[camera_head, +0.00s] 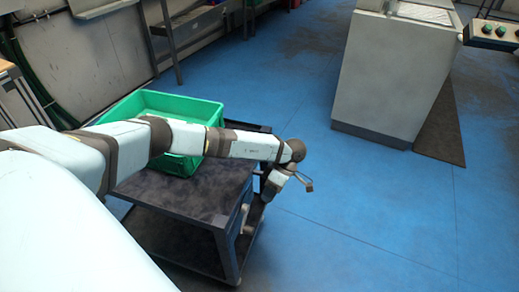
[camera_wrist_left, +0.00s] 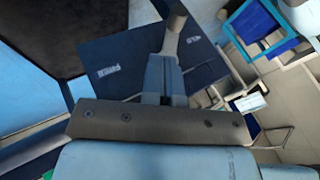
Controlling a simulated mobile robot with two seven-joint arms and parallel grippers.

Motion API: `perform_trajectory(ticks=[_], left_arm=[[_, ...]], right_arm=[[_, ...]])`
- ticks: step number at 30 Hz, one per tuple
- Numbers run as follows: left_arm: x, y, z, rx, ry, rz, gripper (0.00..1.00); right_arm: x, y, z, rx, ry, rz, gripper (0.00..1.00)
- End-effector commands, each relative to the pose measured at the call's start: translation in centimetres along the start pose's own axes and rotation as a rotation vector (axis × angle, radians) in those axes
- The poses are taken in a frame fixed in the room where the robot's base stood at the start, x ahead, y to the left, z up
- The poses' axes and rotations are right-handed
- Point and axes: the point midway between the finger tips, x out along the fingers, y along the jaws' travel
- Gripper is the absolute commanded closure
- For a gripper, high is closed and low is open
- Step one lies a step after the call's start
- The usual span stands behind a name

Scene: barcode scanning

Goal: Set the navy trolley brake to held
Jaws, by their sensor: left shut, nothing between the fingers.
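The navy trolley (camera_head: 190,198) stands in the head view with a dark top and a navy end panel (camera_head: 231,228). A pale brake lever (camera_head: 246,218) shows on that end. In the left wrist view the lever (camera_wrist_left: 173,36) is a light bar with a rounded end, across the navy panel (camera_wrist_left: 128,52) between two white labels, which I cannot read. My left gripper (camera_head: 267,192) is at the trolley's right end. Its fingers (camera_wrist_left: 163,62) are shut and empty, with the tips close to the lever; I cannot tell whether they touch. My right gripper is out of view.
A green crate (camera_head: 181,105) sits on the trolley, partly behind my left arm. A grey cabinet (camera_head: 385,75) stands at the upper right, beside a dark mat (camera_head: 442,130). Blue floor right of the trolley is clear.

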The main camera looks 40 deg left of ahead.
Motion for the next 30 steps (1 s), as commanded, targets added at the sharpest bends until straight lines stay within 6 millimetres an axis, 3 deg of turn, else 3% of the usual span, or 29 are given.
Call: perform_trajectory(ticks=[3, 7, 30], left_arm=[[-1.8, 0.0, 0.0, -0.001, -0.002, 0.004, 1.00], [-2.7, 0.0, 0.0, -0.002, -0.001, 0.003, 1.00], [-3.0, 0.1, -0.1, -0.002, -0.002, 0.004, 1.00]], right_arm=[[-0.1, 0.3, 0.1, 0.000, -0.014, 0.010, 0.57], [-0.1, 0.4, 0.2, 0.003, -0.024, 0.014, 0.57], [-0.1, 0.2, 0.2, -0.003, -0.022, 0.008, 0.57]])
